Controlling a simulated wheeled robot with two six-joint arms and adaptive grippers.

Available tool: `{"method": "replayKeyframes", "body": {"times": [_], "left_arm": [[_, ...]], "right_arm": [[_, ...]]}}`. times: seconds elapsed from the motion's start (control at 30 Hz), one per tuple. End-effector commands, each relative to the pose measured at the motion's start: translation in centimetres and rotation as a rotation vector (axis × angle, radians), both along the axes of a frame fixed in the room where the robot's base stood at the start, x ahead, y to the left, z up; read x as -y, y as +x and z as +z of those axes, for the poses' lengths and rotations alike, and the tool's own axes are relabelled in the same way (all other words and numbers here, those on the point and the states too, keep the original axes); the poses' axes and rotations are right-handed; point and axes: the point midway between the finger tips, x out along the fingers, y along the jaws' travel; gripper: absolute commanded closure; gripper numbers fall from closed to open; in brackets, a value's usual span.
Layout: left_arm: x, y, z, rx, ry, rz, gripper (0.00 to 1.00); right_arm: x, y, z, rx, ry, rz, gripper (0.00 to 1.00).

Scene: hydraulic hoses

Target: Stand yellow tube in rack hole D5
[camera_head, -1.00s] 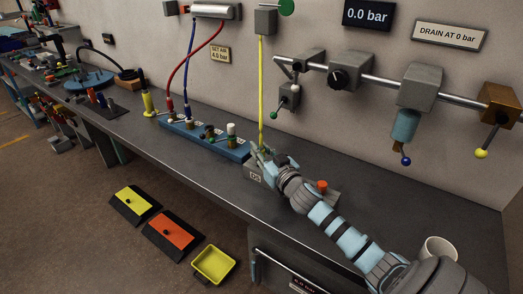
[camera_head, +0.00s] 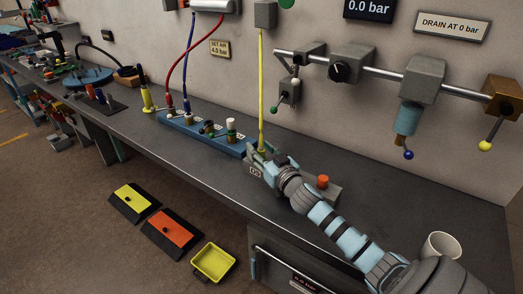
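Whether the tube's end sits inside a hole is also hidden. My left gripper is not in view.
A blue manifold (camera_head: 210,137) with red and blue hoses stands left of the block. A block with an orange knob (camera_head: 323,181) and a white cup (camera_head: 439,245) are to the right. Valves on a wall rail (camera_head: 385,79) overhang the bench. Bare bench lies at the right.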

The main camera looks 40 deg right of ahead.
Motion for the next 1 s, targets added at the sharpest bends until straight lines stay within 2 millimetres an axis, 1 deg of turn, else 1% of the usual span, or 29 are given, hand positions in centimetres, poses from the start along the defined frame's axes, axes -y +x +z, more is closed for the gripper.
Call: {"method": "replayKeyframes", "body": {"times": [0.23,0.33,0.37,0.47,0.6,0.7,0.83,1.0], "left_arm": [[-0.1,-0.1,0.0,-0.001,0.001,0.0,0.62],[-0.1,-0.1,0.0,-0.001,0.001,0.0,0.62],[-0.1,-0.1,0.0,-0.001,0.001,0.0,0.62],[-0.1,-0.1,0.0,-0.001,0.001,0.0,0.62],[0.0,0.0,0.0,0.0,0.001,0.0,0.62],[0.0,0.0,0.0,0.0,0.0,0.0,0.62],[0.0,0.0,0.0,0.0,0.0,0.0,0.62],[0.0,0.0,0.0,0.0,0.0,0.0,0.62]], "right_arm": [[0.0,-0.1,0.0,-0.001,0.0,0.0,0.58],[-0.1,-0.8,-0.1,-0.004,-0.003,-0.001,0.58],[-0.1,-1.3,-0.2,-0.005,-0.005,0.0,0.58],[-0.6,-3.6,-0.2,-0.005,-0.006,0.003,0.58],[-1.3,-7.6,-0.2,-0.009,-0.011,0.003,0.58],[-1.7,-9.9,-0.2,-0.008,-0.009,0.003,0.58],[-1.9,-11.6,-0.1,-0.004,-0.004,0.001,0.58],[-2.0,-11.9,0.0,0.001,-0.001,0.0,0.58]]}}
